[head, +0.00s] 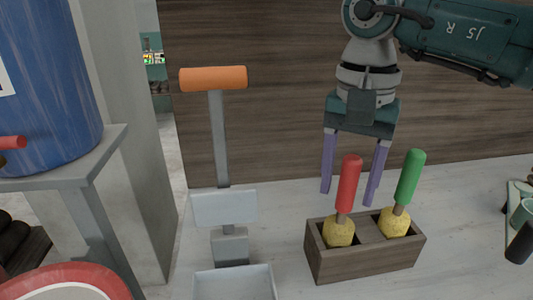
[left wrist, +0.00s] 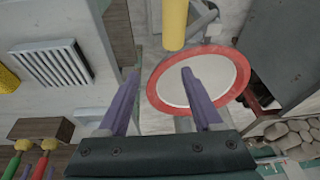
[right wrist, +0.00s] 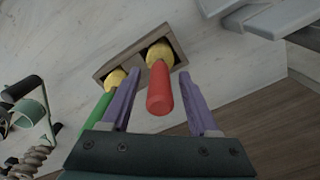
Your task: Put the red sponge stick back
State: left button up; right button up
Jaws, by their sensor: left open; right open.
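The red sponge stick (head: 348,184) stands in the left compartment of a brown wooden box (head: 363,262), its yellow sponge end down and its red handle up, tilted slightly. A green sponge stick (head: 408,178) stands in the right compartment. My right gripper (head: 347,197) is open, behind the red handle. In the right wrist view the red handle (right wrist: 160,90) shows between its spread fingers, with no grip on it. My left gripper (left wrist: 160,75) is open and empty, with a red-rimmed white disc (left wrist: 208,84) beyond its fingers. It is outside the head view.
A grey stand with an orange handle (head: 213,78) and a pale tray (head: 233,284) are left of the box. A blue barrel (head: 55,85) stands on a grey ledge far left. Green and dark items (head: 521,215) lie at the right edge.

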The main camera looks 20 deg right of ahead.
notch_tip(320, 180, up, 12)
jog(key=shift+f+b, duration=0.1)
jog(key=shift+b, duration=0.45)
